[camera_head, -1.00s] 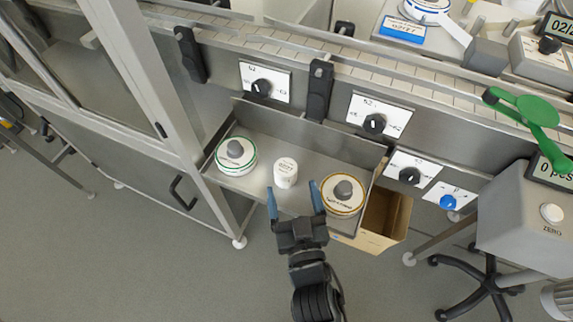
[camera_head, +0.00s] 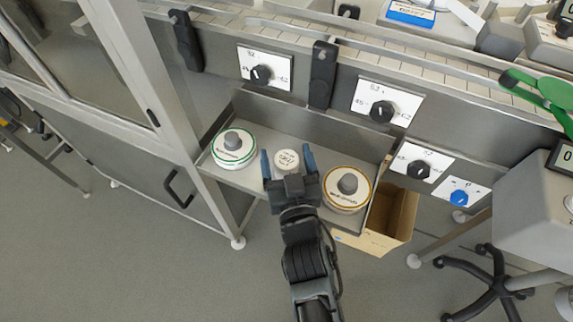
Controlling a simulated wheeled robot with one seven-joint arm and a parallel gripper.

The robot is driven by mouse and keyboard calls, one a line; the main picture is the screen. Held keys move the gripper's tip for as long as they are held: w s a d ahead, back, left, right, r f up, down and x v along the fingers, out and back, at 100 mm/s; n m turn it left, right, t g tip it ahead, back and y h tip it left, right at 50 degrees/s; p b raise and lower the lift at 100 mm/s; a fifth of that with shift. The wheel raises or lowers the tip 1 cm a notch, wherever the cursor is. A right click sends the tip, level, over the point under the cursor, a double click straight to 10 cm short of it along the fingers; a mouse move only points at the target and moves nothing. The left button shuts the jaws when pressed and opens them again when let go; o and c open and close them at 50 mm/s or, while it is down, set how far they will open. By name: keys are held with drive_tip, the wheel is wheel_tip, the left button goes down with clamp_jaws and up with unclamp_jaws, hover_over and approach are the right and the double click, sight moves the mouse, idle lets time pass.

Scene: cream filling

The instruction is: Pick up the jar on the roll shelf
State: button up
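A small white jar (camera_head: 287,160) with a printed lid stands on the grey metal shelf (camera_head: 262,123), between two round rolls. My gripper (camera_head: 288,163) is open, with one blue finger on the left of the jar and one on the right. Small gaps seem to show between the fingers and the jar. The gripper's palm hides the near, lower part of the jar. How low the fingers reach on it is hard to tell.
A green-rimmed roll (camera_head: 233,148) lies left of the jar and a brown-rimmed roll (camera_head: 346,188) lies close to the right finger. The shelf's raised back wall stands behind. A cardboard box (camera_head: 388,222) is below right. Panels with knobs (camera_head: 381,110) line the machine above.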

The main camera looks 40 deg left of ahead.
drive_tip(key=c, duration=1)
drive_tip(key=shift+r, duration=0.2)
